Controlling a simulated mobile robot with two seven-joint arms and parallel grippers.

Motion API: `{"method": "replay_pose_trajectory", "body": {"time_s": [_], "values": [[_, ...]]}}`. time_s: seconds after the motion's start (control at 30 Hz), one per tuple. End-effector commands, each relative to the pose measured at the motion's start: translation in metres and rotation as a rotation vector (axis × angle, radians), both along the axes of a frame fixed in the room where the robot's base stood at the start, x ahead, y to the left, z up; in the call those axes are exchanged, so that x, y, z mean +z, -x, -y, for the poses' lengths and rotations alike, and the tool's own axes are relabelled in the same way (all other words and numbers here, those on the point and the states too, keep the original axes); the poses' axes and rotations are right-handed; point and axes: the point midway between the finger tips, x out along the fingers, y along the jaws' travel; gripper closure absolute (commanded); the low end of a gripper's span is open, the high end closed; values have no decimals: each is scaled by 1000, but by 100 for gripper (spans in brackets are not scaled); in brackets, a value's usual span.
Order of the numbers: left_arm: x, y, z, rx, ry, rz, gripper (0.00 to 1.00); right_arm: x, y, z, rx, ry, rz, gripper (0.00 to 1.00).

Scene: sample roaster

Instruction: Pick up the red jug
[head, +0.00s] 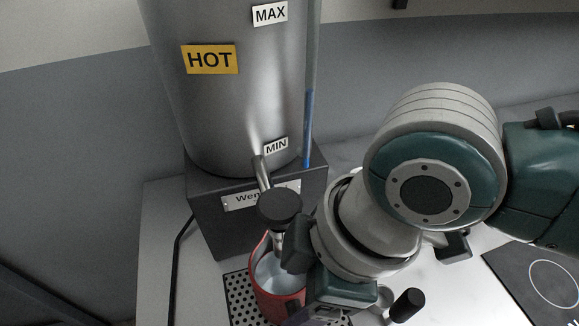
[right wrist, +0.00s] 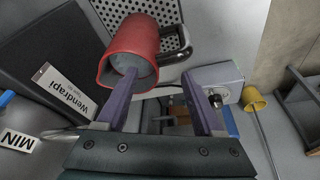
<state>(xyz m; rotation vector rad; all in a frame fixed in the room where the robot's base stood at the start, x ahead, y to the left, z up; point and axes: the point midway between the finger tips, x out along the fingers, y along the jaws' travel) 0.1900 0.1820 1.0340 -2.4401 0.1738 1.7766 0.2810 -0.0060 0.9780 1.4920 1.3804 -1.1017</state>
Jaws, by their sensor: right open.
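The red jug (head: 272,284) stands upright under the tap of the metal boiler in the head view, on a perforated drip tray (head: 238,300). Its inside is pale grey; I cannot tell if it holds liquid. In the right wrist view the red jug (right wrist: 133,38) is at the top, with its dark handle (right wrist: 187,38) on the right. My right gripper (right wrist: 159,78) is open and close to the jug. Contact cannot be told. My left gripper is not in view.
The boiler (head: 225,105) with HOT, MAX and MIN labels stands behind the jug, its black tap knob (head: 280,204) just above. A black knob (head: 407,304) is right of my gripper. A dark pad with a white ring (head: 540,268) lies farther right.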

Motion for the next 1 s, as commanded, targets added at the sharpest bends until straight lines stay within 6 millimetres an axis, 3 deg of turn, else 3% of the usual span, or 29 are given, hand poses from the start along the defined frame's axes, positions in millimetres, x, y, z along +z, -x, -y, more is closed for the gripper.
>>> {"method": "replay_pose_trajectory", "body": {"time_s": [0.13,0.43,1.0], "values": [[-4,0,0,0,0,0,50,-20,0,-6,0,0,-1,31],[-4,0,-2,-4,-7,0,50,-23,-1,-8,0,-1,1,32],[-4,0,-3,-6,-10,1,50,-23,-1,-7,0,1,1,96]]}}
